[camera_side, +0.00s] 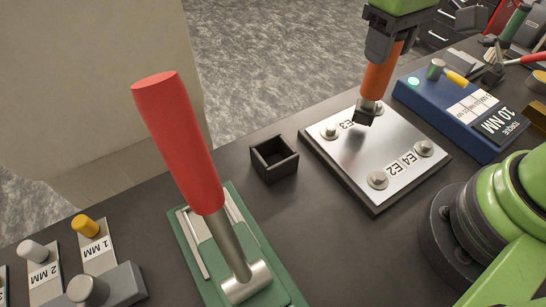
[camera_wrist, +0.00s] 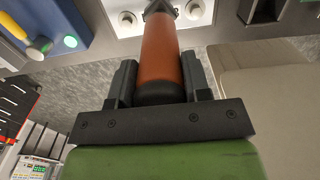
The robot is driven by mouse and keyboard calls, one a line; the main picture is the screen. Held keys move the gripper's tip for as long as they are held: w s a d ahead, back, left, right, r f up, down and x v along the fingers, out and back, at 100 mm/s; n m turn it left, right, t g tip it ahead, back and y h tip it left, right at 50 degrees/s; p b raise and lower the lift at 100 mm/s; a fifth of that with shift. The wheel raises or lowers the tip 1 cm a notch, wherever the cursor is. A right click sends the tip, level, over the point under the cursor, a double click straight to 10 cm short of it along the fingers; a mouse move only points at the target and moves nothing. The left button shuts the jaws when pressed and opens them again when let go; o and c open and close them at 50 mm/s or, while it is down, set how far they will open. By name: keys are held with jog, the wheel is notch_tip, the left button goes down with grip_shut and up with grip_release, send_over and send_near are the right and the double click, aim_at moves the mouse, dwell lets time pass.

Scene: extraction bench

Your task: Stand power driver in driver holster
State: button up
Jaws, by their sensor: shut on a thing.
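The power driver (camera_side: 378,80) is an orange cylinder with a dark metal socket at its lower end. My gripper (camera_side: 384,40) is shut around its upper part and holds it nearly upright, slightly tilted, over the far part of a metal bolt plate. I cannot tell whether the socket touches anything on the plate. In the wrist view the driver (camera_wrist: 161,55) is between the two black fingers of my gripper (camera_wrist: 157,78). The driver holster (camera_side: 274,166) is a small black square box, open at the top and empty, left of the plate.
The bolt plate (camera_side: 410,165) carries several bolts and labels E2, E3, E4. A blue torque tester (camera_side: 455,115) stands to its right. A large red-handled lever (camera_side: 180,140) on a green base rises left of the holster. Small marked blocks (camera_side: 97,252) lie front left.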

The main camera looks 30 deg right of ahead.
jog(key=w+a+r+n, duration=0.1)
jog(key=a+r+n, duration=0.3)
jog(key=a, duration=0.5)
jog(key=w+a+r+n, duration=0.1)
jog(key=w+a+n, duration=0.1)
jog(key=a+n, duration=0.6)
notch_tip(320, 180, down, 10)
jog(key=a+m, duration=0.1)
jog(key=shift+s+a+r, duration=0.15)
jog(key=shift+s+a, duration=0.1)
jog(key=shift+a, duration=0.05)
jog(key=o, duration=0.9)
